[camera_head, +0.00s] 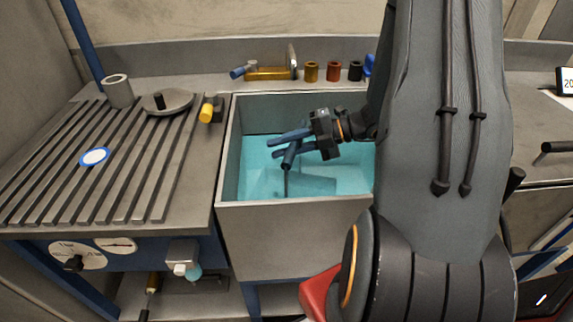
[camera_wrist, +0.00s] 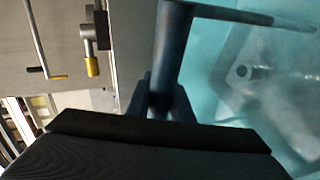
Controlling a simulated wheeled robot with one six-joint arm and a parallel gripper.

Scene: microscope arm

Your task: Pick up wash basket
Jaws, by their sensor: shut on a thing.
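My gripper (camera_head: 292,142) reaches from the right over the water-filled sink. It is shut on the blue handle (camera_head: 289,159) of the wash basket. A thin dark rod runs down from the handle into the water. The basket's body (camera_head: 305,185) shows only faintly under the blue water, so I cannot tell whether it touches the bottom. In the wrist view the dark handle (camera_wrist: 173,45) stands between my fingers (camera_wrist: 160,105), with the rod going off to the right and a pale blurred basket shape (camera_wrist: 270,75) in the water.
A slatted drainboard (camera_head: 60,170) with a grey cup (camera_head: 118,91) and round lid (camera_head: 167,102) lies left.

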